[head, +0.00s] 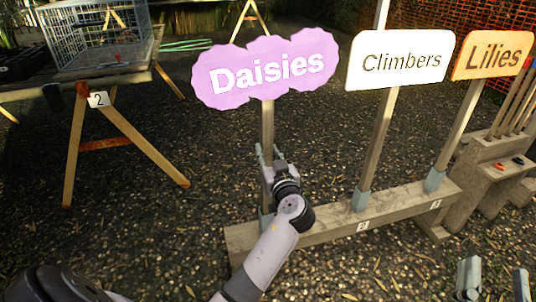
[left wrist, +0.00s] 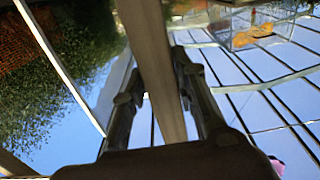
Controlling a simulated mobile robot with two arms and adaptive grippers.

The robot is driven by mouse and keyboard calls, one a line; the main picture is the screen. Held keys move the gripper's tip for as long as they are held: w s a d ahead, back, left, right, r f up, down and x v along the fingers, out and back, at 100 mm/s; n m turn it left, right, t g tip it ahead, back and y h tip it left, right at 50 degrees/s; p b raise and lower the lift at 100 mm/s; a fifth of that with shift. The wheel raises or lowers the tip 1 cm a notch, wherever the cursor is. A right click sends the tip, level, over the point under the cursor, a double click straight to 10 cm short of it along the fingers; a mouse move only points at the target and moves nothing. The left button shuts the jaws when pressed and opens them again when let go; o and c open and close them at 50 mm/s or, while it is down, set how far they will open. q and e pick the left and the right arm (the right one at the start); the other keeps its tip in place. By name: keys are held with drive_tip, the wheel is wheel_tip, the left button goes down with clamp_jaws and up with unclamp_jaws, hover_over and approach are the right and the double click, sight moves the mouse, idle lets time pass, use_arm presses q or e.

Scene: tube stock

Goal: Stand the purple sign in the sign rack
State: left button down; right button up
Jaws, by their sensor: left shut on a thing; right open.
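The purple sign (head: 265,69), cloud-shaped and lettered "Daisies", stands upright on a wooden stake. My left gripper (head: 268,158) is shut on its stake below the board. In the left wrist view the stake (left wrist: 158,70) runs between the two fingers. The sign rack (head: 320,232) is a low wooden beam on the gravel. The stake's lower end is at the rack's left end, by a grey socket (head: 266,222); my arm partly hides it, so I cannot tell how deep it sits. My right gripper (head: 494,284) is open and empty at the bottom right.
The white "Climbers" sign (head: 400,60) and orange "Lilies" sign (head: 492,55) stand in grey sockets further right on the rack. A trestle table (head: 82,82) with a wire cage (head: 95,32) is at left. A wooden stand (head: 495,150) holding stakes is at right.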

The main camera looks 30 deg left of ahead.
use_arm(q)
drive_tip(key=shift+r, duration=0.15)
drive_tip(key=c, duration=1.5)
unclamp_jaws()
drive_tip(key=o, duration=0.3)
drive_tip(key=shift+f, duration=0.2)
drive_tip(key=v, duration=1.2)
drive_tip(key=shift+r, duration=0.1)
